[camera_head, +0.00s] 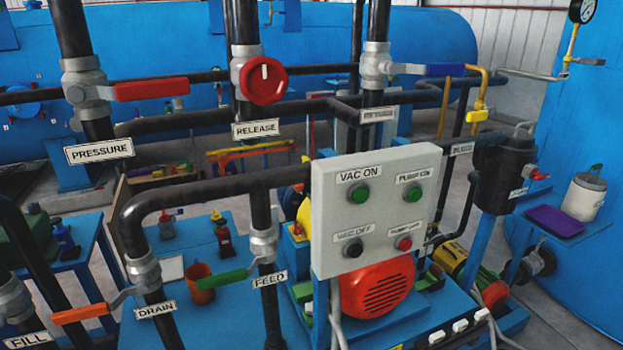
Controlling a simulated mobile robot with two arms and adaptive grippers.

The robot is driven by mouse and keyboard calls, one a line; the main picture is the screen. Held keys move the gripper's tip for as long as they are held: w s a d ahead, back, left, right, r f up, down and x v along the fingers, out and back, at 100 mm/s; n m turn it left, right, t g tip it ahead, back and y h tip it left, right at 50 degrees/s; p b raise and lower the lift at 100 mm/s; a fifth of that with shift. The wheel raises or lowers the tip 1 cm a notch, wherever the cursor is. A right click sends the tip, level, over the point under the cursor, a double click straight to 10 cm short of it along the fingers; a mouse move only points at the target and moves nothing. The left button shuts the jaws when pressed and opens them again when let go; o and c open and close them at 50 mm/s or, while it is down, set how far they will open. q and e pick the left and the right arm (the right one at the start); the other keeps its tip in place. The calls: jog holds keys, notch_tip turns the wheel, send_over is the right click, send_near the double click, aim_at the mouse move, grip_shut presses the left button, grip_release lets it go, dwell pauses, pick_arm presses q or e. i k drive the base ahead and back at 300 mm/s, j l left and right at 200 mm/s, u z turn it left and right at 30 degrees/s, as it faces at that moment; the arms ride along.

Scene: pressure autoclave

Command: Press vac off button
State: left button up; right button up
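A light grey control box (330,219) stands upright right of the middle, facing me. Its lower left button is the black vac off button (352,248), under a blurred label (353,226) that reads VAC OFF. The green vac on button (359,194) is right above it. The green pump on button (413,192) is at the upper right, and a red button (404,243) is at the lower right. Neither of my grippers shows in the head view, and nothing covers the buttons.
Black pipes carry a red pressure lever (152,89), a round red release knob (263,81), a blue lever (445,70), a green feed lever (222,279) and an orange drain lever (81,314). A red motor (380,289) sits below the box.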

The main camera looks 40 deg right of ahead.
aim_at(356, 250)
jog(key=z, duration=1.65)
